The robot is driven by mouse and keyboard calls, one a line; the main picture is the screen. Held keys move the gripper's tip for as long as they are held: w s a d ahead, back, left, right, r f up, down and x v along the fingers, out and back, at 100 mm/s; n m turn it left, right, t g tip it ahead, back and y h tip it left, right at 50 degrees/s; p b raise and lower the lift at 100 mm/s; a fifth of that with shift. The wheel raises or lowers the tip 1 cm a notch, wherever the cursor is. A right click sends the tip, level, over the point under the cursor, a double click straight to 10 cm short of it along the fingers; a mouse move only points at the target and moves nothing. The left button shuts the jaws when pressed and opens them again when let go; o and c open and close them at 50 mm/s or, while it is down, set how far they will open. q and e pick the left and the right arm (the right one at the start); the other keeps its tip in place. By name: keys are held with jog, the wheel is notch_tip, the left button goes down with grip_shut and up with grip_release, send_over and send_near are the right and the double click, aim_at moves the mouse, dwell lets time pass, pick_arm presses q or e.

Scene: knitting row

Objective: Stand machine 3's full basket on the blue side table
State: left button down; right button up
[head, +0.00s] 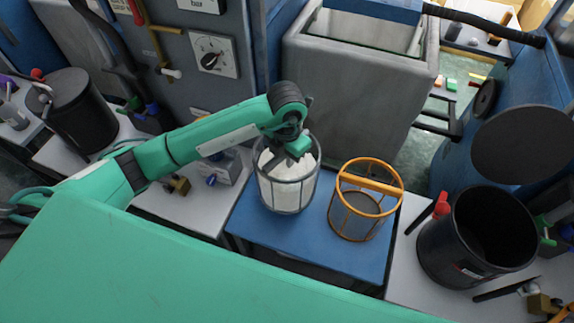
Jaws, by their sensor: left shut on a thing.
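A grey-framed basket filled with white material (287,192) is upright at the left part of the blue side table (330,249). It looks to be on or just over the tabletop; I cannot tell whether its base touches. My left gripper (287,154) is at the top of this basket, shut on it; the fingertips are partly hidden by the wrist and the white contents. An orange-rimmed basket (367,202) with a bar across its top stands on the same table to the right, apart from the full one. It looks empty. My right gripper is not in view.
A black open drum (492,232) with a red handle stands on a pale surface to the right. A large grey bin (352,100) stands behind the table. A closed black drum (80,112) is at the far left. The blue table's front strip is bare.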

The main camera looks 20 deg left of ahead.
pick_arm(q)
notch_tip(320, 180, down, 5)
jog(key=shift+p, duration=0.45)
jog(key=shift+f, duration=0.1)
jog(key=c, duration=1.4)
grip_release()
jog(key=shift+c, duration=0.2)
